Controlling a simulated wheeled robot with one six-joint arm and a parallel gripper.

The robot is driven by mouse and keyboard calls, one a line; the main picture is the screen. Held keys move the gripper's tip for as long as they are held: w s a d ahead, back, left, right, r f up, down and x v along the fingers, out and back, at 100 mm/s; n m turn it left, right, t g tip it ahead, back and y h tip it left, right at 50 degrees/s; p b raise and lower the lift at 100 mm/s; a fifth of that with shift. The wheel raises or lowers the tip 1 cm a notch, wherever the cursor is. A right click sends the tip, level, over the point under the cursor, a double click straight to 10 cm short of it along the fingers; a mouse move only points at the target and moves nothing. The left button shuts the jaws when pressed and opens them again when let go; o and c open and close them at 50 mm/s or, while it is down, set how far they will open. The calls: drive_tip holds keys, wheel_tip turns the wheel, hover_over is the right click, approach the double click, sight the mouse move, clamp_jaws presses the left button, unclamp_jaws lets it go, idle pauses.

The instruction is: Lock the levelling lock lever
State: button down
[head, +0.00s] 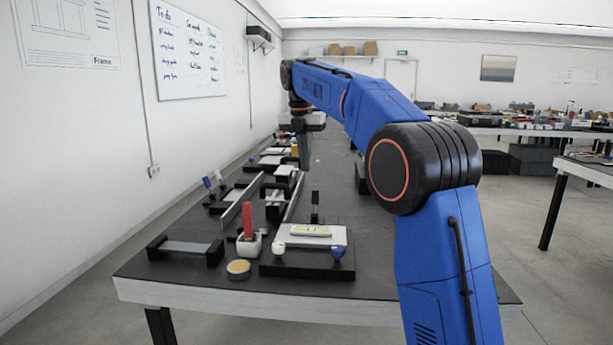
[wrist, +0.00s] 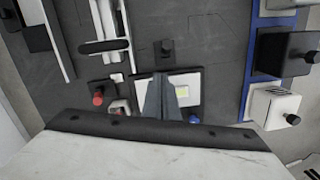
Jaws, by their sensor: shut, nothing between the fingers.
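The levelling device is a black base (head: 300,264) with a white plate (head: 335,237), near the front edge of the table. A yellow-green level vial (head: 311,231) lies on the plate, with a white knob (head: 279,248) and a blue knob (head: 338,252) at its front corners. A black upright lever (head: 315,208) stands just behind the plate; what looks like it shows from above in the wrist view (wrist: 167,48). My gripper (head: 305,168) is shut and empty, pointing down above the table, apart from the lever. In the wrist view its fingers (wrist: 158,80) hide part of the plate.
A white pot (head: 249,245) with a red handle (head: 248,220) stands left of the device, with a round tin (head: 238,268) in front. Black fixtures and long rails (head: 241,203) fill the table's left side. The dark tabletop (head: 360,225) right of the device is mostly clear.

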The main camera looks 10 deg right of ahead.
drive_tip(key=shift+w+r, duration=0.2)
drive_tip(key=shift+r, duration=1)
drive_tip(key=s+d+f+m+t, duration=0.1)
drive_tip(key=s+d+f+m, duration=0.1)
drive_tip(key=s+m, duration=0.45)
drive_tip(key=s+d+f+m, duration=0.2)
drive_tip(key=s+d+m, duration=0.15)
drive_tip(key=s, duration=0.65)
drive_tip(key=s+d+f+m+t, duration=0.1)
drive_tip(key=s+d+f+m, duration=0.1)
drive_tip(key=s+m, duration=0.5)
drive_tip(key=s+d+f+m+t+y, duration=0.1)
drive_tip(key=s+d+f+m+t, duration=0.1)
drive_tip(key=s+f+m, duration=1)
drive_tip(key=s+f, duration=0.9)
drive_tip(key=s, duration=0.4)
drive_tip(key=shift+s+d+f, duration=0.15)
drive_tip(key=shift+f, duration=0.2)
